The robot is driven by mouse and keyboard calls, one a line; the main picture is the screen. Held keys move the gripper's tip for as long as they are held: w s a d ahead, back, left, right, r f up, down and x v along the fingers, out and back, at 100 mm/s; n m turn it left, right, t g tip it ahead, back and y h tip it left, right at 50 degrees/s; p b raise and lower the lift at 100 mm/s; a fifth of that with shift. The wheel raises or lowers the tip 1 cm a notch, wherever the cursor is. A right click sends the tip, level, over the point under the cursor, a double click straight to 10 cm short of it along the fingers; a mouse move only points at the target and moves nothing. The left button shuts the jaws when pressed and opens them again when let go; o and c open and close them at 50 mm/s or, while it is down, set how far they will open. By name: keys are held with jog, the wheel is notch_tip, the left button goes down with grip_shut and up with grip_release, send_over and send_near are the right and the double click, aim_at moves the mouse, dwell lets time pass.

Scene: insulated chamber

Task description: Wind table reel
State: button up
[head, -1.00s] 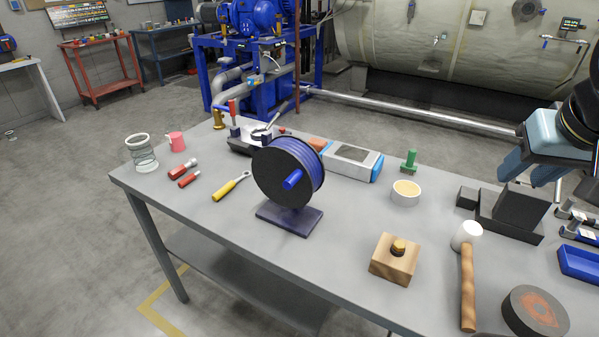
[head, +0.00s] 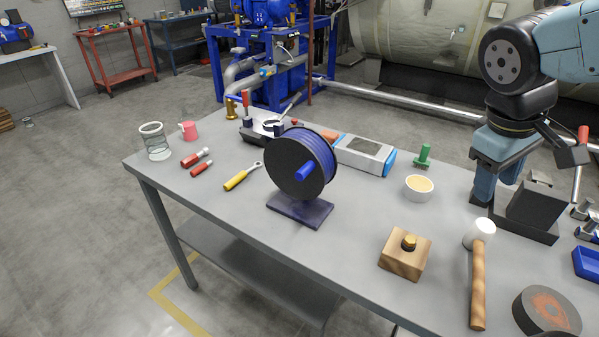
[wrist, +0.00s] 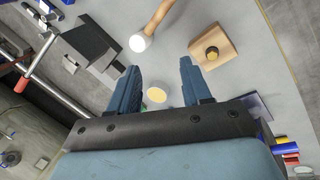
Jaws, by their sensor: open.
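The table reel (head: 322,158) stands upright in the middle of the table on a dark base plate (head: 300,210). It has black flanges, blue wound line and a blue crank handle (head: 305,171) that points toward the front. My gripper (head: 489,185) is at the right of the table, pointing down beside the black block, well apart from the reel. In the wrist view my gripper (wrist: 155,88) has its two blue fingers spread with nothing held between them.
A wooden block with a brass nut (head: 405,254), a mallet (head: 478,280) and a round dark disc (head: 546,312) lie front right. A grey-blue box (head: 364,155) and green piece (head: 423,156) are behind. A yellow-handled tool (head: 240,178) lies left.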

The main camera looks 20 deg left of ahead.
jog(key=w+a+f+n+t+h, duration=0.1)
jog(key=w+a+f+n+h, duration=0.15)
jog(key=a+n+h, duration=0.45)
jog(key=n+t+y, duration=0.5)
jog(key=n+t, duration=0.9)
jog(key=n, duration=0.4)
send_near(296, 180)
jog(key=x, duration=1.2)
jog(key=shift+w+r, duration=0.1)
jog(key=shift+w, duration=0.1)
grip_shut()
